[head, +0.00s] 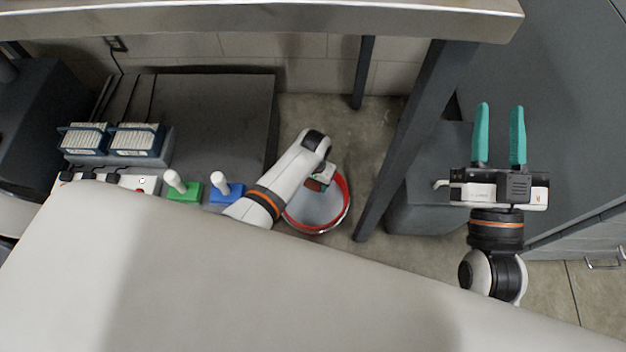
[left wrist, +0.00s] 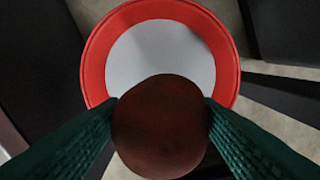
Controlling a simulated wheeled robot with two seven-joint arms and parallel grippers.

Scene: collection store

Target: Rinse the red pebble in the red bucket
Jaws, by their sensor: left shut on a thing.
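My left gripper (head: 320,182) is shut on the red pebble (left wrist: 160,125), a rounded dark reddish-brown stone between its green fingers. In the left wrist view the pebble is in front of the red bucket (left wrist: 95,60), over the near part of its opening. In the head view the red bucket (head: 346,192) stands on the floor, and my left arm hides its left side. The bucket's inside looks plain pale grey; I cannot tell the water level or the pebble's exact height. My right gripper (head: 499,137) is open and empty, far to the right.
A dark cabinet (head: 215,110) stands left of the bucket. Green (head: 184,192) and blue (head: 226,193) blocks with white handles sit left of my left arm. A dark table leg (head: 400,160) is close right of the bucket. A pale tabletop (head: 300,15) crosses the top.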

